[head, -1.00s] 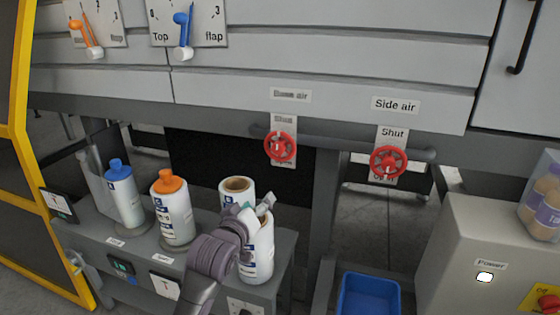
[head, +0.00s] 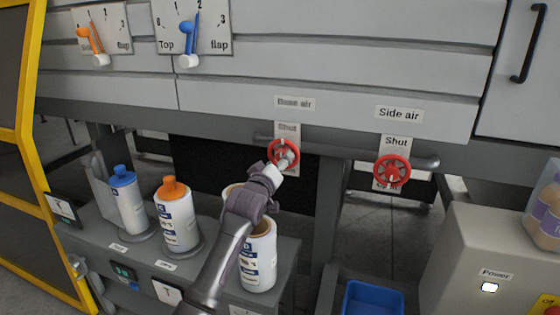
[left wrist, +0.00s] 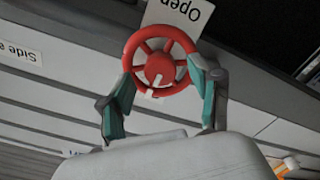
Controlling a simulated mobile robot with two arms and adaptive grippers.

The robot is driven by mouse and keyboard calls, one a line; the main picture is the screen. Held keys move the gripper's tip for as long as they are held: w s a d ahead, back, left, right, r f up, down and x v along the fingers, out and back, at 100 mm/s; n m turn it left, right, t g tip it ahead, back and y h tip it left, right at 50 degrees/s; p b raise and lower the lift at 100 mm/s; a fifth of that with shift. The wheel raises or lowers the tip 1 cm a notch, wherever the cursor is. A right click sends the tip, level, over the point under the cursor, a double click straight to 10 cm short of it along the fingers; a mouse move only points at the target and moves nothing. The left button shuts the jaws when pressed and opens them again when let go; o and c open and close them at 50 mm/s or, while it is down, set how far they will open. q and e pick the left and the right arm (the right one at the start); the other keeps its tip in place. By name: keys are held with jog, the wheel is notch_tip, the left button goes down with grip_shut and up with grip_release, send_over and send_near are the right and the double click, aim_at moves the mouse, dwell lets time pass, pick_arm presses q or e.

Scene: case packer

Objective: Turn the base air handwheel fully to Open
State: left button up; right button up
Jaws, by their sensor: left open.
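The red base air handwheel (head: 272,150) is on the pipe below the Base air label (head: 295,103). A plate with Shut above the wheel shows behind it. In the left wrist view, which is upside down, the red wheel (left wrist: 138,42) has a white mark on the side away from the Open label (left wrist: 180,12). My left gripper (head: 287,160) is in front of the wheel and hides part of it. In the left wrist view its open fingers (left wrist: 163,72) are on either side of the wheel; I cannot tell whether they touch it. My right gripper is not in view.
The red side air handwheel (head: 392,170) is to the right on the same pipe. White bottles with blue (head: 123,175) and orange (head: 173,188) caps and open white containers (head: 260,262) stand on the grey shelf below. A blue bin (head: 370,298) is lower right.

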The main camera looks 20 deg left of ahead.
pick_arm(q)
jog(key=shift+w, duration=0.65)
jog(key=shift+c, duration=0.3)
jog(key=c, duration=1.1)
